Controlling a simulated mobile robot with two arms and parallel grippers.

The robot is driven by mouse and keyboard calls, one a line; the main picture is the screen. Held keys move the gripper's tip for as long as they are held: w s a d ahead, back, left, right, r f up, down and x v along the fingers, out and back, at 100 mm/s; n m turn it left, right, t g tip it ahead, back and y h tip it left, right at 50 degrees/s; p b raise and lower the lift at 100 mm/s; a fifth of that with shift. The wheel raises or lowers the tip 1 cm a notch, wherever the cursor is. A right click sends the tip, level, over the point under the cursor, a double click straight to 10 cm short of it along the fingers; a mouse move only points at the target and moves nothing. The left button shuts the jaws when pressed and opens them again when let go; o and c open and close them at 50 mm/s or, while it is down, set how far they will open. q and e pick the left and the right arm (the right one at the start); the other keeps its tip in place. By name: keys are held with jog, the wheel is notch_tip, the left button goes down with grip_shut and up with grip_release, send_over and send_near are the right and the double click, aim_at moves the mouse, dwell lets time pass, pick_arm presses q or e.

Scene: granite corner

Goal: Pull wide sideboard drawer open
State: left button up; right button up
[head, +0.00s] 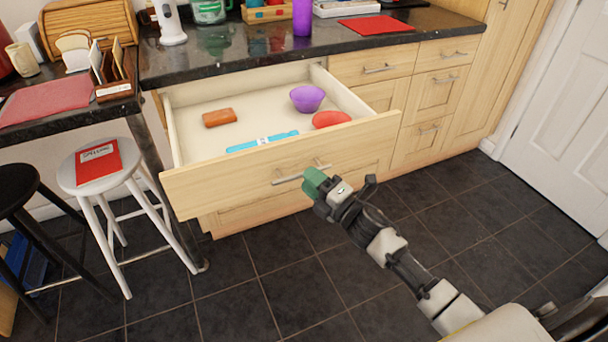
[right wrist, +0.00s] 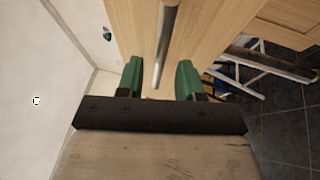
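The wide sideboard drawer (head: 254,165) stands pulled well out of the wooden sideboard, its inside showing. Its metal bar handle (head: 287,179) is on the front panel. My right gripper (head: 316,181) is at the right part of this handle. In the right wrist view, the handle bar (right wrist: 167,40) runs between the two green fingers of my right gripper (right wrist: 160,80), with a gap on each side. The fingers are apart and not clamped on it. My left gripper is not in view.
A white stool (head: 104,172) with a red book (head: 98,163) stands left. Dark tiled floor (head: 262,285) in front is clear.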

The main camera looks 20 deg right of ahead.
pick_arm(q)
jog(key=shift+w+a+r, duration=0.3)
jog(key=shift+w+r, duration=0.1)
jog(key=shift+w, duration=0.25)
pick_arm(e)
jog(key=v, duration=0.8)
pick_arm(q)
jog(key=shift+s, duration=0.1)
